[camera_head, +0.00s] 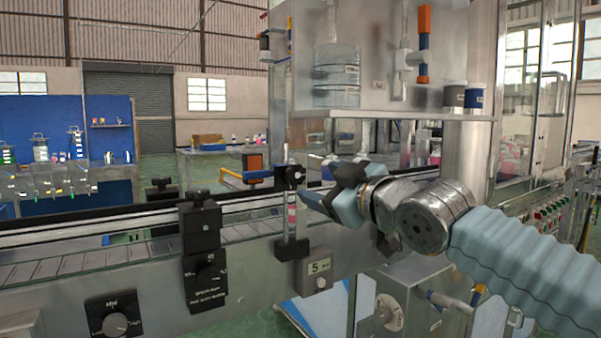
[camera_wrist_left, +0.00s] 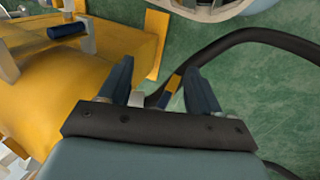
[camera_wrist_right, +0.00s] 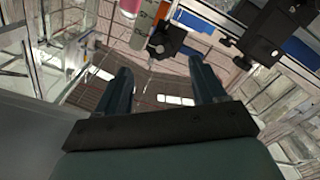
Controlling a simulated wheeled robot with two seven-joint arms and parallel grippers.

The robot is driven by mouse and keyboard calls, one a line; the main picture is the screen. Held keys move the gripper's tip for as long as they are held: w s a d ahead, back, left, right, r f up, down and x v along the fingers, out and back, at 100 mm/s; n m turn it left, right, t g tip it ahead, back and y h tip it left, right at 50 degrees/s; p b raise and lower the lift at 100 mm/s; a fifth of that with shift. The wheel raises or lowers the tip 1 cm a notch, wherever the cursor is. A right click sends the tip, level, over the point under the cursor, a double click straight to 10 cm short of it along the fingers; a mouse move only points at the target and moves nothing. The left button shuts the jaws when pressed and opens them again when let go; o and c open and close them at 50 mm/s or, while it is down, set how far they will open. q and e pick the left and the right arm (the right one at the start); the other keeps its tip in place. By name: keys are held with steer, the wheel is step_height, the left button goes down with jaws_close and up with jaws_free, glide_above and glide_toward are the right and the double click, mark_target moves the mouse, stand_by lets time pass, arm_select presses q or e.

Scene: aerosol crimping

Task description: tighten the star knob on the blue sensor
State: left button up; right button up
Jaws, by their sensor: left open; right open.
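My right gripper (camera_head: 318,200) is open and empty, just right of the post and apart from the knob. My left gripper (camera_wrist_left: 158,78) is open, outside the head view.
The conveyor (camera_head: 120,240) runs left, with a black box (camera_head: 201,228) and a dial (camera_head: 115,315) on its front. A steel machine column (camera_head: 465,150) stands right. Under my left gripper are a yellow body (camera_wrist_left: 95,65), a black cable (camera_wrist_left: 260,38) and green floor.

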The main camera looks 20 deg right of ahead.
mark_target(298, 176)
steer(key=w, duration=0.2)
steer(key=w+p, duration=0.1)
steer(key=w, duration=0.2)
steer(key=w+a, duration=0.1)
steer(key=w, duration=0.1)
steer(key=shift+w+p, duration=0.2)
steer(key=shift+p, duration=0.15)
steer(key=c, duration=1.1)
steer(key=shift+o, duration=0.2)
